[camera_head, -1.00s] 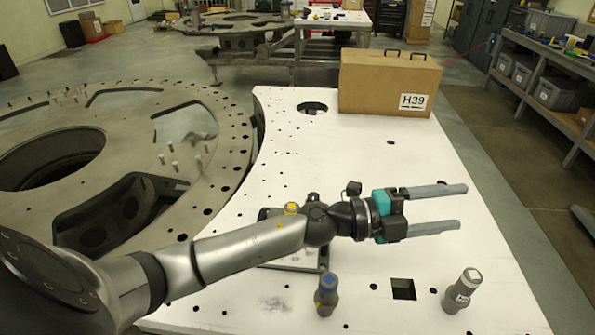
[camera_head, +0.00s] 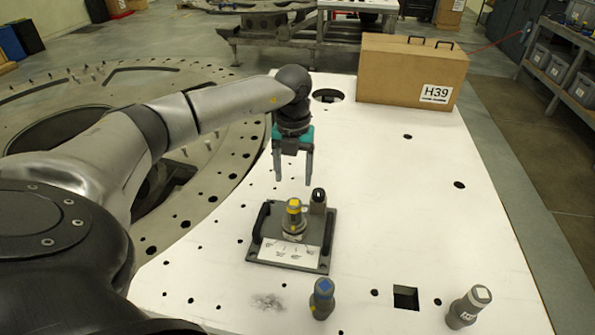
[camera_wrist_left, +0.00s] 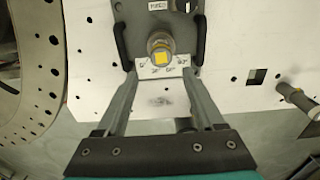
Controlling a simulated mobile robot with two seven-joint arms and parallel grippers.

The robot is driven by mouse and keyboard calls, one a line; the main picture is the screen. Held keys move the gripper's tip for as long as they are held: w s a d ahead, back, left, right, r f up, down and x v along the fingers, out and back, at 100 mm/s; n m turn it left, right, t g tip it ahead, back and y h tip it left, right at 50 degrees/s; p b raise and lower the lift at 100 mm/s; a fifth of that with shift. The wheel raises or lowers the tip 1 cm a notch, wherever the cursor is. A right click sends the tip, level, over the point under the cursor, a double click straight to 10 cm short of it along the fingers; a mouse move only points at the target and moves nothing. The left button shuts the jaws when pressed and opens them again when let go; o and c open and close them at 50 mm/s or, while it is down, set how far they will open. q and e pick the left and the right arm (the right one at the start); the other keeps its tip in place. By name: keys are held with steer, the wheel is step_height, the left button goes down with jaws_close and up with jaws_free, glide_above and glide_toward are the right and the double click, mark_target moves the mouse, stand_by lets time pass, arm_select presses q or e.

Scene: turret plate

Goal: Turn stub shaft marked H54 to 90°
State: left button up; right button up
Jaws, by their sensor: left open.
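A stub shaft with a yellow top (camera_head: 294,216) stands upright on a dark fixture plate (camera_head: 322,240) with two black handles. A white angle scale (camera_head: 289,252) lies in front of it; its marks are too small to read surely. The shaft also shows in the left wrist view (camera_wrist_left: 160,48), beyond the fingertips. I cannot read H54 on it. My left gripper (camera_head: 294,180) points down, open and empty, above and slightly behind the shaft, apart from it. It also shows in the left wrist view (camera_wrist_left: 160,76). My right gripper is out of view.
A dark-topped grey post (camera_head: 318,202) stands on the plate behind the shaft. A blue-topped stub (camera_head: 322,299) and a labelled grey stub (camera_head: 469,307) stand near the front, beside a square hole (camera_head: 405,298). A cardboard case marked H39 (camera_head: 400,75) stands at the back. The table's right side is clear.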

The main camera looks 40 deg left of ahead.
mark_target(294, 202)
arm_select(q)
steer(key=shift+d+f+b, duration=0.1)
steer(key=shift+f+b, duration=1.85)
steer(key=shift+f, duration=0.5)
steer(key=shift+f+b, duration=1.3)
steer(key=shift+f, duration=0.75)
steer(key=shift+c, duration=0.2)
steer(key=c, duration=1)
steer(key=n+p, duration=0.2)
steer(key=n, duration=0.2)
steer(key=shift+r, duration=0.15)
steer(key=n+p, duration=0.2)
steer(key=n, duration=0.2)
